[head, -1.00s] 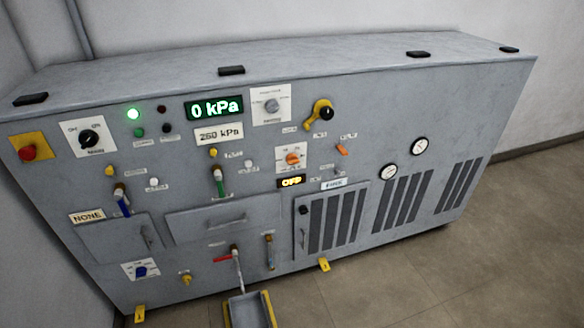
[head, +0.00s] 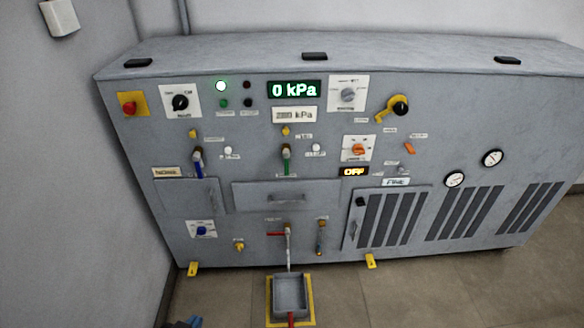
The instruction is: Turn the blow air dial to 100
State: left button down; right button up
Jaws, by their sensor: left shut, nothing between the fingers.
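The grey pump cabinet (head: 270,215) stands ahead with its control panel facing me. An orange dial (head: 359,150) sits on a white scale plate, with a display reading OFF (head: 354,171) just below it. Other dials are a grey one (head: 348,95), a black one (head: 180,103) and a blue one (head: 202,231). The labels are too small to tell which is the blow air dial. My left gripper (head: 184,322) shows only a small dark and blue part at the bottom edge, shut and empty, well away from the panel. My right gripper is not in view.
A red button (head: 129,104) sits at the upper left, and a yellow-black handle (head: 398,106) at the upper right. A grey tray (head: 290,294) stands on the floor in front. The floor right of it is clear.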

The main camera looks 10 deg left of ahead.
aim_at(201, 231)
jog(key=u, duration=1.15)
jog(key=i+l, duration=0.15)
jog(key=l, duration=0.15)
jog(key=l+u, duration=0.1)
jog(key=u, duration=0.3)
jog(key=i+l+u, duration=0.1)
jog(key=u, duration=0.35)
jog(key=l+u, duration=0.1)
jog(key=u, duration=0.9)
